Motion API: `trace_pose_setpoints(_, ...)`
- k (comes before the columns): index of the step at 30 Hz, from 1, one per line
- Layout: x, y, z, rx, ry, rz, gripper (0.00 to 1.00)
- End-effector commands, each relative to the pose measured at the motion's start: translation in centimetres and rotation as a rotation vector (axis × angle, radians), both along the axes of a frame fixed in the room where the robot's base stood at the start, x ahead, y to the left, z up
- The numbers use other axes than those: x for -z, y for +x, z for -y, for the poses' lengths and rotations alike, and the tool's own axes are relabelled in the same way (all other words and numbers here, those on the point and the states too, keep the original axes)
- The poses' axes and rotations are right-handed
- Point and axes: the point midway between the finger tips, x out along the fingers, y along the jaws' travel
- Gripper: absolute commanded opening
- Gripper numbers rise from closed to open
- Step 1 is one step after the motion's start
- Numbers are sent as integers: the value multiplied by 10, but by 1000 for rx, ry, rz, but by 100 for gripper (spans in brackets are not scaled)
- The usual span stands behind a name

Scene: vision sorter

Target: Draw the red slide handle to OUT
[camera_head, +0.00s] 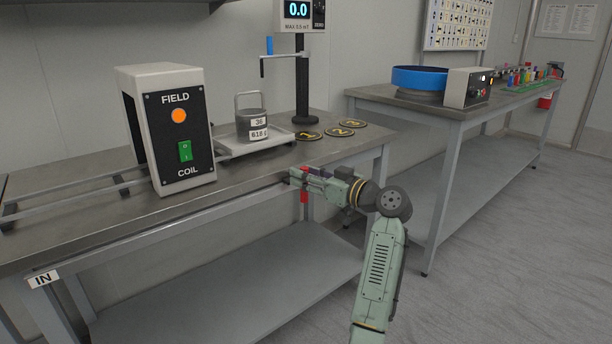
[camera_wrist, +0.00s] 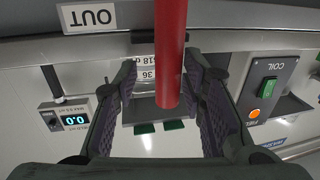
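The red slide handle (camera_wrist: 171,60) hangs as a red bar between the two fingers of my gripper (camera_wrist: 164,95) in the wrist view. The fingers are open, with a gap on each side of the bar. In the head view, my gripper (camera_head: 303,178) is at the table's front edge and the red handle (camera_head: 304,197) shows just below it, partly hidden. An OUT label (camera_wrist: 86,17) appears upside down near the handle in the wrist view. The IN label (camera_head: 43,279) is at the table's left end. The slide tray (camera_head: 262,146) carries a grey weight (camera_head: 251,124), to the right of the coil housing.
The field coil housing (camera_head: 175,130) stands over the rails (camera_head: 75,197). A display stand (camera_head: 301,80) reads 0.0, and several round numbered discs (camera_head: 340,132) lie beside it. A second bench (camera_head: 432,105) with a blue bowl (camera_head: 419,76) stands behind right. Grey floor is open at the right.

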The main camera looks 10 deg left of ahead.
Motion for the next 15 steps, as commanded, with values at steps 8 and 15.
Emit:
trace_pose_setpoints(8, 1, -1, -1, -4, -1, 0, 38)
trace_pose_setpoints(15, 1, -11, 19, -1, -1, 0, 38)
